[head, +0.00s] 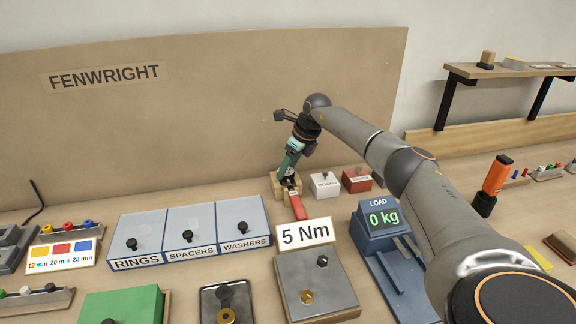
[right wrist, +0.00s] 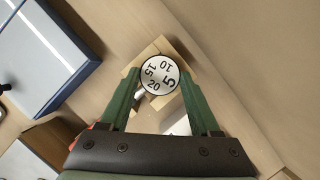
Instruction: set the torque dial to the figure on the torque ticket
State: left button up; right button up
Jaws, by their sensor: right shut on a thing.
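The torque ticket (head: 305,233) is a white card reading "5 Nm", standing in front of the wooden block. My right gripper (head: 286,174) points down at a wooden block (head: 281,186) by the back panel. In the right wrist view its green fingers stand either side of the round white torque dial (right wrist: 159,74) and are shut on it. I cannot make out an index mark. A red handle (head: 297,206) sticks out below the block. My left gripper is not in view.
Lidded boxes marked RINGS (head: 138,240), SPACERS (head: 190,232) and WASHERS (head: 243,222) stand to the left. A load scale (head: 374,233) reading 0 kg is to the right. Small white (head: 324,185) and red (head: 357,180) boxes sit close right of the gripper.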

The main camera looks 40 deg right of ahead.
jog(key=shift+n+y+b, duration=0.4)
jog(key=shift+n+y, duration=0.1)
jog(key=shift+n, duration=0.9)
jog(key=o, duration=1.4)
jog(key=shift+d, duration=0.1)
jog(key=v, duration=1.2)
jog(key=shift+w+r, duration=0.1)
jog(key=shift+r, duration=0.2)
